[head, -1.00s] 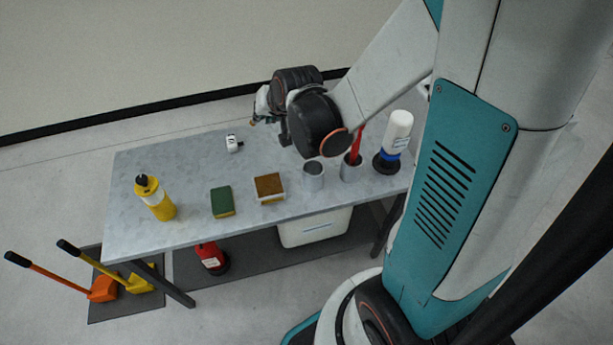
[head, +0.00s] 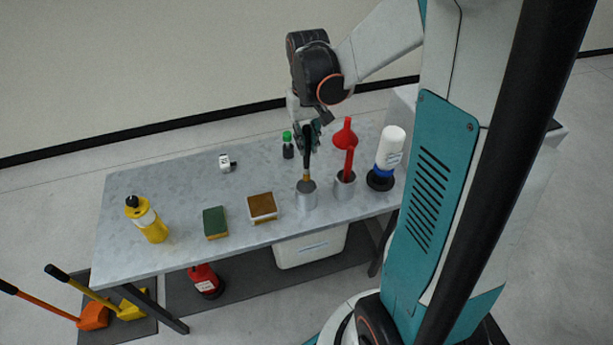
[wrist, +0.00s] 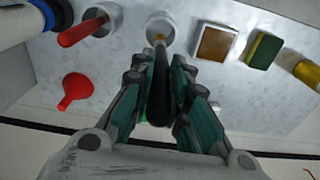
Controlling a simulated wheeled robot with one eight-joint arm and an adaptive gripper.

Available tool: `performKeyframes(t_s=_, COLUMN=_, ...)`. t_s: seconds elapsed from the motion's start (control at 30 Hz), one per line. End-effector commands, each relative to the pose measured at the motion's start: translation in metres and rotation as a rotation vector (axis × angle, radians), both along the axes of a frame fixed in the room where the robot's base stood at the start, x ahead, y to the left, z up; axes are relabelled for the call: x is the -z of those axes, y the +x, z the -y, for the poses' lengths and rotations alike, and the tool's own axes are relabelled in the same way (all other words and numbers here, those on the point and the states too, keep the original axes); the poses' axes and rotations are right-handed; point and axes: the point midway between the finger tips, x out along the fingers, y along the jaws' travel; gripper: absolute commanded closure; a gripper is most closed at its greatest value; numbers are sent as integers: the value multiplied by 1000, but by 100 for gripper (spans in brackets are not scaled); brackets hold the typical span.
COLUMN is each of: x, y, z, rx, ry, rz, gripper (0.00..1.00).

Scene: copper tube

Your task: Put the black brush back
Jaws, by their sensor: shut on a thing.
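My gripper (head: 308,134) is shut on the black brush (head: 307,159), around its black handle. The brush stands roughly upright with its brass-coloured end down at the mouth of a grey metal cup (head: 307,199). I cannot tell how far, if at all, the end is inside. In the wrist view the black handle (wrist: 159,88) lies between the teal fingers of my gripper (wrist: 160,80), and its far end overlaps the opening of the cup (wrist: 167,22).
Close right of the cup, another cup (head: 345,188) holds a red-handled tool, with a red funnel (head: 344,133) behind it and a white-and-blue bottle (head: 387,158) beyond. Left are a brown-topped block (head: 262,207), a green sponge (head: 215,223) and a yellow bottle (head: 149,220).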

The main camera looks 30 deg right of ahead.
Motion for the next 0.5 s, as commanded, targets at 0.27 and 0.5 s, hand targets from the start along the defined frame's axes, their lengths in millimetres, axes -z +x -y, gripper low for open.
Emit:
performKeyframes(t_s=0.27, x=60, y=0, z=0, rx=0, ry=0, rz=1, gripper=100)
performKeyframes(t_s=0.5, x=74, y=0, z=0, rx=0, ry=1, rz=1, gripper=100)
